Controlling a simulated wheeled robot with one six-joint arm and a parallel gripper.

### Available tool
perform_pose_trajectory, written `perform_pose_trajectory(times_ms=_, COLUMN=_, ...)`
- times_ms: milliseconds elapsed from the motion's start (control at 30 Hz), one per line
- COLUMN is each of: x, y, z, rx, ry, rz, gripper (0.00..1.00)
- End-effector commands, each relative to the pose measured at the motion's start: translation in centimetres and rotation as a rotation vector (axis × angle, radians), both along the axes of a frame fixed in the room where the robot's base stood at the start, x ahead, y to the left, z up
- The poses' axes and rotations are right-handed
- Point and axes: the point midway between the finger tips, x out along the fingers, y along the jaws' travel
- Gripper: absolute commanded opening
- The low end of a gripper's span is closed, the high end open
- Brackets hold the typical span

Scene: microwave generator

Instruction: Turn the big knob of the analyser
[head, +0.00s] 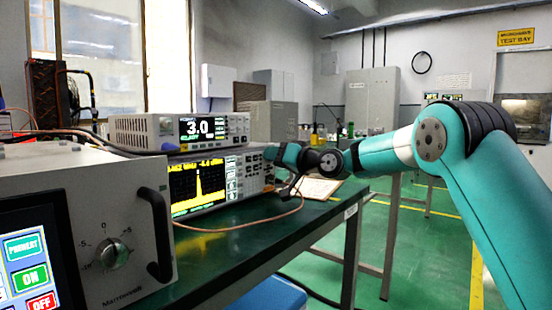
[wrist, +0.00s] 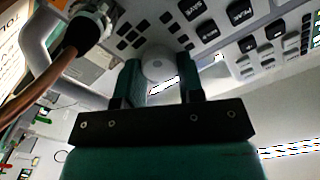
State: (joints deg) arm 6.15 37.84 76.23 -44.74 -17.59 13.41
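The analyser (head: 207,184) stands on the green bench, its lit screen showing a yellow trace. In the head view my gripper (head: 272,153) is at the right end of its front panel, where my wrist hides the big knob. In the wrist view a round pale knob (wrist: 158,66) lies between the tips of my two green fingers (wrist: 161,76), one on each side. The fingers stand apart by about the knob's width. I cannot tell whether they touch it.
A power supply (head: 180,131) reading 3.0 sits on top of the analyser. A generator box (head: 110,230) with a handle and dial stands at the front left. A copper-coloured cable (head: 250,220) hangs before the analyser; a cable connector (wrist: 85,28) is left of my fingers.

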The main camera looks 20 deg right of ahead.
Motion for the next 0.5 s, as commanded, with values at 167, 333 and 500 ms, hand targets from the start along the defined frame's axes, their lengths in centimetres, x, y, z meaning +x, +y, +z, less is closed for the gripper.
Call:
perform_pose_trajectory(times_ms=167, x=-0.03, y=-0.03, z=-0.24, rx=-0.042, ry=-0.031, rz=0.000, gripper=0.12)
perform_pose_trajectory(times_ms=333, x=-0.06, y=-0.01, z=-0.34, rx=-0.201, ry=-0.148, rz=-0.001, gripper=0.12)
perform_pose_trajectory(times_ms=500, x=-0.07, y=-0.02, z=-0.05, rx=-0.283, ry=-0.207, rz=-0.002, gripper=0.12)
